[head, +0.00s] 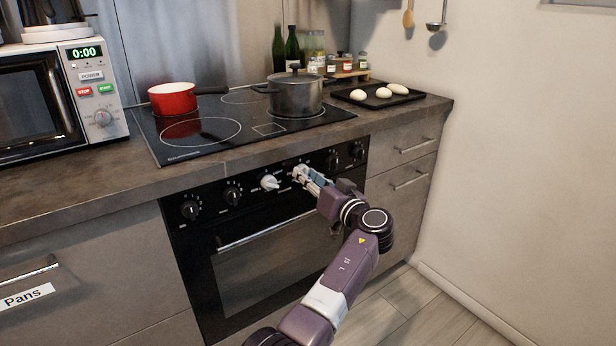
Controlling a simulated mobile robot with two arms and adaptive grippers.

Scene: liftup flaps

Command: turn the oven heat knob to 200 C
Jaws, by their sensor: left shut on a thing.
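The oven (265,270) has a black control panel with a row of knobs under the cooktop. My left gripper (300,173) is at the panel, shut on an oven knob that its fingers mostly hide. A white knob (269,182) sits just left of the fingers, uncovered. The marks around the knobs are too small to read, so the held knob's setting cannot be told. My right gripper is out of view.
Black knobs flank these on the left (232,195) and right (357,151). The oven door handle (265,232) runs below. A red pan (172,99) and a dark pot (296,95) stand on the cooktop. A black tray (350,97) and a microwave (100,118) stand on the counter.

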